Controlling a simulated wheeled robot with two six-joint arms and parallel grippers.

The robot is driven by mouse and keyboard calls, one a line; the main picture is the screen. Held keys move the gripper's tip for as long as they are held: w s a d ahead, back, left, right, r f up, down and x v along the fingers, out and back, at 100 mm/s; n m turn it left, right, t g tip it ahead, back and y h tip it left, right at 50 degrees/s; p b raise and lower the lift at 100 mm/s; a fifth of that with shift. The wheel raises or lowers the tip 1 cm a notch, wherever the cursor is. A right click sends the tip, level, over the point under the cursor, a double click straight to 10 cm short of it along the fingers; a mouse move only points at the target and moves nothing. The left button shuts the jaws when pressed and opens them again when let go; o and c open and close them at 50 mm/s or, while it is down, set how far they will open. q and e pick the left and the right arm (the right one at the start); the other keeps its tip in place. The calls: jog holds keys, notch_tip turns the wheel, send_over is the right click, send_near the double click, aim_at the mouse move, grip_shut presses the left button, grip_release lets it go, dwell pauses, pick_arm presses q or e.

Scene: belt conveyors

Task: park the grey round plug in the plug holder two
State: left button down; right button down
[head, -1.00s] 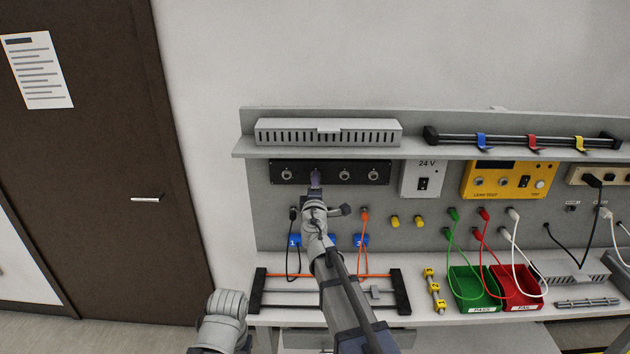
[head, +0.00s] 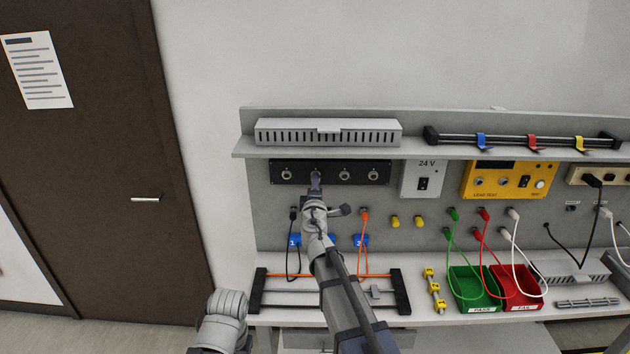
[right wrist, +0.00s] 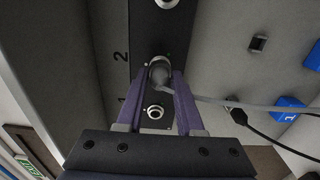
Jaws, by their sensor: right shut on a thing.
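My right gripper (head: 316,181) is at the black socket panel (head: 331,173), at the second socket from the left. In the right wrist view its purple fingers (right wrist: 161,76) are shut on the grey round plug (right wrist: 160,77), by the printed 2. The plug's front is at the socket; how deep it sits I cannot tell. Its grey cable (right wrist: 240,107) runs off to the right there. Plug holder two seems to be the empty dark square opening (right wrist: 258,43) on the wall; my arm hides it in the head view. My left gripper is not in view.
A black plug (head: 294,213) and an orange plug (head: 364,215) with hanging cables sit on the wall on either side of my right arm. A vented shelf box (head: 328,132) is above the panel. Green (head: 477,288) and red (head: 515,291) bins stand right.

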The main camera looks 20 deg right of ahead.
jog(key=shift+s, duration=0.15)
jog(key=shift+v, duration=2.45)
jog(key=shift+f, duration=0.1)
